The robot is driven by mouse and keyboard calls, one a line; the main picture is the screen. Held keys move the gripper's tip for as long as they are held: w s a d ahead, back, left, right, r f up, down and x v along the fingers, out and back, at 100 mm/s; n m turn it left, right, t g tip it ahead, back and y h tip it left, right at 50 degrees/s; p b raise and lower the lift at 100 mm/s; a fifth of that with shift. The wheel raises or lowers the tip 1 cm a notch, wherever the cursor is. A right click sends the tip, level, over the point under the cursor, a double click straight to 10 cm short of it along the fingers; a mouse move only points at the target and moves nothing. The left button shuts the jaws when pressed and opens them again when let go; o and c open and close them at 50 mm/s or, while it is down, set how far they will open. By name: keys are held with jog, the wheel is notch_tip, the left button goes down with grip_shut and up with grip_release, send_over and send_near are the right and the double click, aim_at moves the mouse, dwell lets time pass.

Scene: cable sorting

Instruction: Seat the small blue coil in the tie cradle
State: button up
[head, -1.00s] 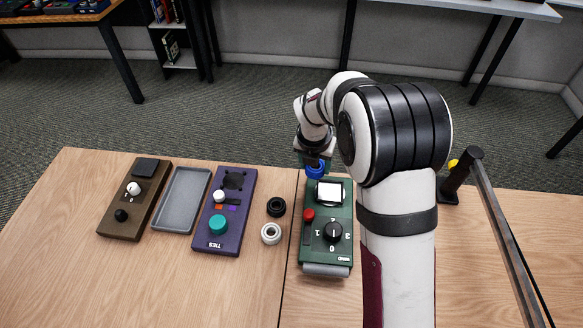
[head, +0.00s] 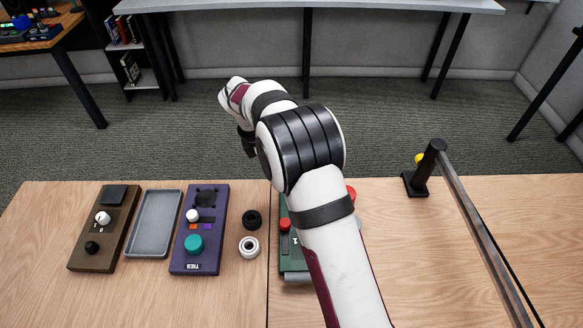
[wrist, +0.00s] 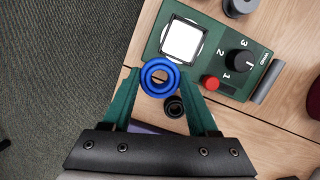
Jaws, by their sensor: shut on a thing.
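The small blue coil (wrist: 146,75) is a ring held between the green fingertips of my gripper (wrist: 160,74) in the wrist view. In the head view my arm hides the coil and fingers; only a dark part of the gripper end shows, beyond the table's back edge. The purple TIES box (head: 180,258) stands left of my arm, with a dark round cradle (head: 206,198) at its far end, a white knob, small coloured buttons and a teal knob (head: 194,244). The cradle looks empty.
A black coil (head: 252,220) and a white coil (head: 249,247) lie right of the purple box. The green WIND box (wrist: 225,62) is partly under my arm. A grey tray (head: 155,224) and brown box (head: 86,258) stand left. A black post (head: 427,170) stands right.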

jog(key=shift+s+a+f+n+t+y, duration=0.2)
jog(key=shift+a+f+n+y, duration=0.6)
jog(key=shift+a+n, duration=2.95)
jog(key=shift+s+a+f+n+t+y, duration=0.15)
jog(key=shift+a+f+n+y, duration=0.6)
jog(key=shift+a+n, duration=3)
jog(key=shift+s+a+f+n+t+y, duration=0.2)
jog(key=shift+a+n+y, duration=1.45)
jog(key=shift+n, duration=3.75)
jog(key=shift+a+f+h, duration=0.4)
jog(key=shift+f, duration=0.1)
jog(key=shift+f, duration=0.8)
jog(key=shift+f, duration=0.1)
